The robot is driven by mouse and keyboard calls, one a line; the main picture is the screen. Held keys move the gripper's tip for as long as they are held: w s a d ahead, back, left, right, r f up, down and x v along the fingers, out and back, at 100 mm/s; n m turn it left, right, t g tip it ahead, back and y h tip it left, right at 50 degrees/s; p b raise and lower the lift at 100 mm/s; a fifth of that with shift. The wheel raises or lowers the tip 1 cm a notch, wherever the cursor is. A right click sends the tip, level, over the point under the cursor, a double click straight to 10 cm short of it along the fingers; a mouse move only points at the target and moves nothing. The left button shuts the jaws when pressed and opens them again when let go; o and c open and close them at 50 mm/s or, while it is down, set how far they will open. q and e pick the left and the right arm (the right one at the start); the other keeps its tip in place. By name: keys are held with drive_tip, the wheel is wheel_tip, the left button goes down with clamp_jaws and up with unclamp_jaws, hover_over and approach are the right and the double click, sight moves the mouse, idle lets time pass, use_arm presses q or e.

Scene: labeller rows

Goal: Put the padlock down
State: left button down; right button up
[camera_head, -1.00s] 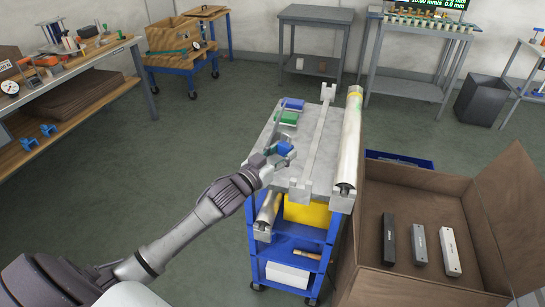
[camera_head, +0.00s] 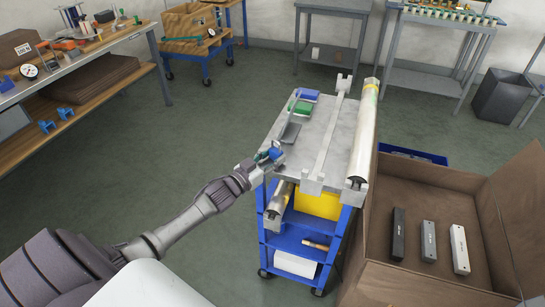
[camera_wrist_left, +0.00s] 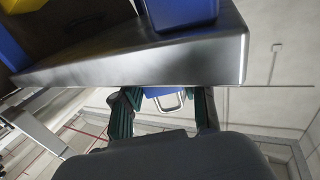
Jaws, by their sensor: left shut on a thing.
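My left gripper (camera_head: 273,157) is at the left front edge of the cart's grey top (camera_head: 312,150). In the left wrist view its green fingers (camera_wrist_left: 160,112) are shut on the padlock. The padlock has a blue body (camera_wrist_left: 160,92) and a metal shackle, and its upper part is hidden behind the metal edge in that view. In the head view the padlock (camera_head: 274,152) is a small blue patch at the fingertips. I cannot tell whether it touches the top. My right gripper is not in view.
A blue block (camera_head: 308,95), a green block (camera_head: 300,108) and a flat grey piece (camera_head: 291,132) lie along the top's left side. A rail (camera_head: 331,130) and a long tube (camera_head: 363,135) run along it. A cardboard box (camera_head: 420,280) stands at right.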

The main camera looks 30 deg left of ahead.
use_arm(q)
drive_tip(key=shift+f, duration=0.1)
drive_tip(key=c, duration=0.6)
unclamp_jaws()
drive_tip(key=s, duration=0.4)
drive_tip(key=s+a, duration=0.1)
drive_tip(key=s, duration=0.3)
drive_tip(key=s+a, duration=0.1)
drive_tip(key=s, duration=0.3)
drive_tip(key=shift+b, duration=0.3)
